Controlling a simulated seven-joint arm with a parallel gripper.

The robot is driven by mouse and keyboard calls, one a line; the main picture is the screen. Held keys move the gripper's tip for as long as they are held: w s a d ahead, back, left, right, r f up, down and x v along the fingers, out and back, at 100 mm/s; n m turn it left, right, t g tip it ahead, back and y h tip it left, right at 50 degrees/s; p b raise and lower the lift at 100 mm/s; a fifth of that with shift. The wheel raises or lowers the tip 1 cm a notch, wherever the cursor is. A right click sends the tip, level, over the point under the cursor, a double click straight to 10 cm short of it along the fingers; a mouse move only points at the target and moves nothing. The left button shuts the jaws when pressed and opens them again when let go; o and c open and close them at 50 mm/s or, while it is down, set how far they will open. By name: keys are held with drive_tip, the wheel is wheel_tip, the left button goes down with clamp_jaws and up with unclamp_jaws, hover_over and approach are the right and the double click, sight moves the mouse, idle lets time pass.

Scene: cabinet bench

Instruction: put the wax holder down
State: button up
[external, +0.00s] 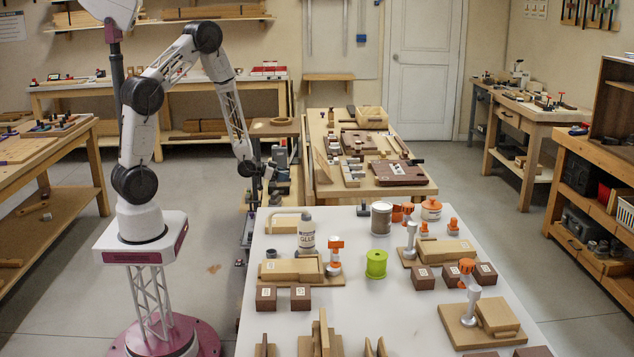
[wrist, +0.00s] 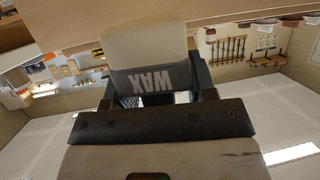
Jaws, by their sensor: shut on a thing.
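The wax holder (wrist: 150,44) shows in the wrist view as a pale block with a dark band reading WAX upside down. My gripper (wrist: 155,82) is shut on it, with a dark finger on each side of the band. In the external view my gripper (external: 257,174) hangs at the end of the arm, left of the white table (external: 350,224). The wax holder cannot be made out clearly there. A wooden surface (wrist: 90,22) crosses the top of the wrist view, behind the wax holder; I cannot tell whether they touch.
The white table carries a glue bottle (external: 307,231), a green spool (external: 376,264), a metal can (external: 381,218), orange-topped clamps and several wooden blocks. A bare strip runs down its middle. A small brown top (external: 273,127) stands near my gripper. A wooden bench (external: 405,190) stands behind the table.

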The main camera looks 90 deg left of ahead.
drive_tip(key=w+a+r+n+g+y, duration=0.2)
drive_tip(key=w+a+r+n+y, duration=0.2)
drive_tip(key=w+a+r, duration=0.7)
drive_tip(key=w+a+r+n+g+y, duration=0.3)
drive_tip(key=w+a+r+n+y, duration=0.15)
drive_tip(key=w+a+r, duration=0.6)
drive_tip(key=w+d+f+m+t+h, duration=0.2)
drive_tip(key=w+d+f, duration=0.1)
drive_tip(key=w+d, duration=0.8)
drive_tip(key=w+d+f+m+t+h, duration=0.3)
drive_tip(key=w+d, duration=0.4)
drive_tip(key=d, duration=0.8)
drive_tip(key=w+d+f+m+h, duration=0.1)
drive_tip(key=w+d+f, duration=0.1)
drive_tip(key=d, duration=0.9)
drive_tip(key=w+d+f+m+h, duration=0.2)
drive_tip(key=w+d, duration=0.1)
drive_tip(key=d, duration=0.8)
drive_tip(key=w+d+f+m+h, duration=0.2)
drive_tip(key=w+d, duration=0.1)
drive_tip(key=d, duration=0.8)
drive_tip(key=shift+w+d+f, duration=0.15)
drive_tip(key=shift+d, duration=0.1)
drive_tip(key=shift+h, duration=0.25)
